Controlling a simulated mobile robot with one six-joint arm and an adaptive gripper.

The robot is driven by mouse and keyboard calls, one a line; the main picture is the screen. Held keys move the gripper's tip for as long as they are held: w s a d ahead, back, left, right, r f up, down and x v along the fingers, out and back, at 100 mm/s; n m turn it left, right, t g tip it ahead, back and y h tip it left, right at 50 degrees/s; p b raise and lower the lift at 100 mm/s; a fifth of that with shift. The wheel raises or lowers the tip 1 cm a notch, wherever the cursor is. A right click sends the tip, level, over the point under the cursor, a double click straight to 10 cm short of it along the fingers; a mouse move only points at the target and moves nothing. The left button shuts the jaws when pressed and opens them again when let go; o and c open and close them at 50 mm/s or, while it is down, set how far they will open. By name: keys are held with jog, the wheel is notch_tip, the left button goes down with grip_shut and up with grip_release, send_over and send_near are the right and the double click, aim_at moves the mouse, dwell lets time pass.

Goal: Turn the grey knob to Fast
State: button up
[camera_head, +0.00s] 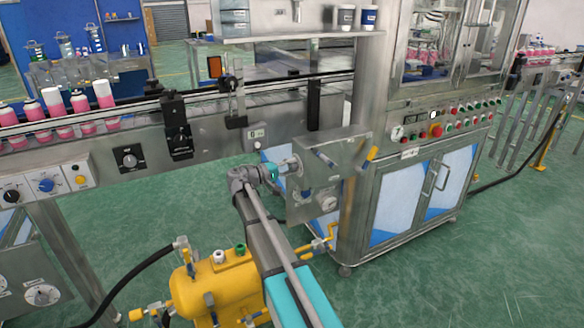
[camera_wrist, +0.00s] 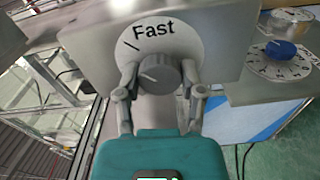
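In the wrist view the grey knob (camera_wrist: 160,76) sticks out from a round white dial (camera_wrist: 185,38) marked "Fast", with a black tick left of the word. The pale line on the knob's face points left, not up at the word. The two fingers of my gripper (camera_wrist: 160,82) stand on either side of the knob and appear to press against it. In the head view my gripper (camera_head: 287,167) reaches the left side of a metal box (camera_head: 338,158) on the machine. The knob is not clearly visible there.
In the wrist view a blue knob (camera_wrist: 280,48) on a numbered dial sits to the right. In the head view a yellow tank (camera_head: 215,285) stands below my arm. A conveyor (camera_head: 215,125) with pink bottles runs behind, and a cabinet (camera_head: 405,200) stands right.

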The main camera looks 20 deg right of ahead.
jog(key=o, duration=0.4)
jog(key=shift+a, duration=0.1)
jog(key=a, duration=1.2)
jog(key=shift+s, duration=0.2)
jog(key=shift+d, duration=0.1)
